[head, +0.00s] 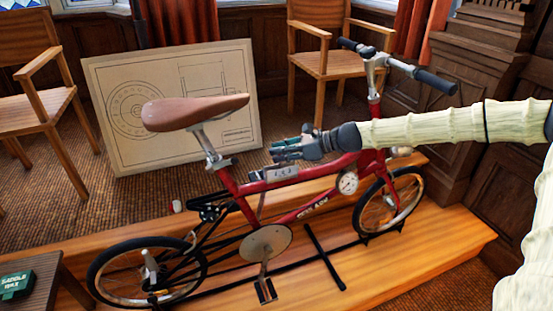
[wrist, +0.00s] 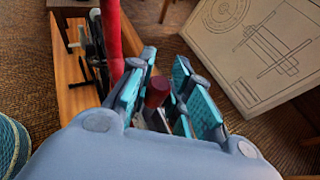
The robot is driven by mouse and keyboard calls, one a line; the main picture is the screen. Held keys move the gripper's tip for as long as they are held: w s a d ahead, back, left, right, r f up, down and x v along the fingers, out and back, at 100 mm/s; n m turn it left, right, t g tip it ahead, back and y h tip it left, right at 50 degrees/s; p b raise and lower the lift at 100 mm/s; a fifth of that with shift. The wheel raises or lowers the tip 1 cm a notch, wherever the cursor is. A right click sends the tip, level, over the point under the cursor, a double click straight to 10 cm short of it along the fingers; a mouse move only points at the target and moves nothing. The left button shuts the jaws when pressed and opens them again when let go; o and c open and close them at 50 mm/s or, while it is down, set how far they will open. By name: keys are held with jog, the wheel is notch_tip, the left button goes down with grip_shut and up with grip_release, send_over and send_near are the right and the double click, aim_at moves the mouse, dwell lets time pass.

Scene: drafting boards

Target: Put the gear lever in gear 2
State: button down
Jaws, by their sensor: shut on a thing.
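The red bicycle (head: 300,213) stands on a wooden platform, with a silver gear plate (head: 282,173) on its top tube. The small marks on the plate are too small to read surely. My gripper (head: 280,152) is just above the plate, its teal-padded fingers closed on the gear lever. In the wrist view, the lever's dark red knob (wrist: 157,91) sits between the finger pads. The lower part of the lever is mostly hidden, and I cannot tell which gear it stands in.
The brown saddle (head: 195,111) is left of my gripper and the handlebar (head: 398,66) is to the right. A drafting board (head: 110,95) leans behind the bicycle. Wooden chairs (head: 325,62) stand at the back. A green box (head: 17,285) lies on a small table at lower left.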

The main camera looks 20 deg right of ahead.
jog(key=shift+d, duration=0.15)
jog(key=c, duration=1.3)
grip_release()
jog(key=v, duration=1.2)
jog(key=shift+f, duration=0.1)
